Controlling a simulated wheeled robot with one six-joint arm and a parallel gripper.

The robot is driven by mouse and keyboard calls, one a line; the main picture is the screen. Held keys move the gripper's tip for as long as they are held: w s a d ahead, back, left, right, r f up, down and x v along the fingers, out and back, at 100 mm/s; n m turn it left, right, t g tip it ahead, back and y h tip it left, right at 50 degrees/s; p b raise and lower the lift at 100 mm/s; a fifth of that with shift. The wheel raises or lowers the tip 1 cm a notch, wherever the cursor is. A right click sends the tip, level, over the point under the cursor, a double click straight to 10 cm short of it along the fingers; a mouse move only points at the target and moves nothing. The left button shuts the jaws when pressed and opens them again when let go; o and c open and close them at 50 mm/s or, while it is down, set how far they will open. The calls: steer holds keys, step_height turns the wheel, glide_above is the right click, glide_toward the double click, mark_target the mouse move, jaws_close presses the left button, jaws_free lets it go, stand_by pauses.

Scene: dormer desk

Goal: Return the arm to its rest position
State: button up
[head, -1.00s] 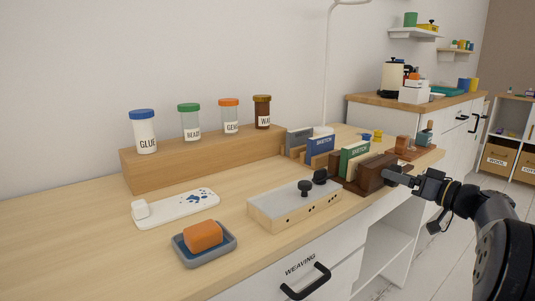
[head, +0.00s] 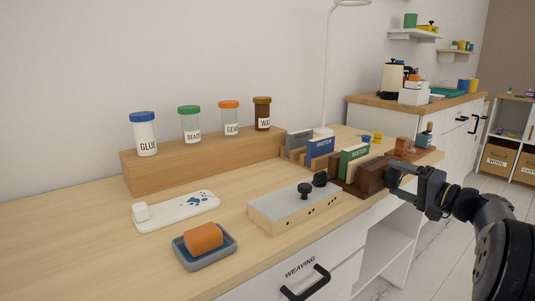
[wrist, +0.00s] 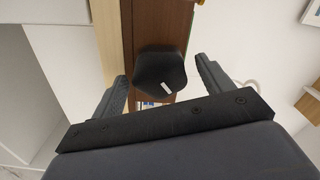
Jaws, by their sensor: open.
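My gripper (head: 391,176) is at the right end of the desk, close beside the dark brown wooden block (head: 367,180). In the wrist view my gripper (wrist: 161,72) has its two fingers wide apart. A black faceted knob (wrist: 160,72) with a small white mark shows between and beyond them, over a brown wooden surface (wrist: 155,22). No contact between fingers and knob shows. The arm reaches in from the right edge of the head view, bent low beside the desk front.
Lidded jars line a wooden riser (head: 205,160). Floor at right is open.

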steer(key=shift+r+m+p, duration=0.25)
steer(key=shift+m+p, duration=0.6)
steer(key=shift+m, duration=0.25)
steer(key=m+p, duration=0.3)
steer(key=shift+p, duration=0.3)
steer(key=m+p, duration=0.3)
steer(key=p, duration=0.1)
steer(key=shift+f+m+p, duration=0.15)
steer(key=shift+m+p, duration=0.2)
steer(key=shift+m, duration=0.05)
steer(key=shift+f+m+p, duration=0.2)
steer(key=shift+m+p, duration=0.2)
steer(key=shift+m, duration=0.1)
steer(key=shift+s+a, duration=0.1)
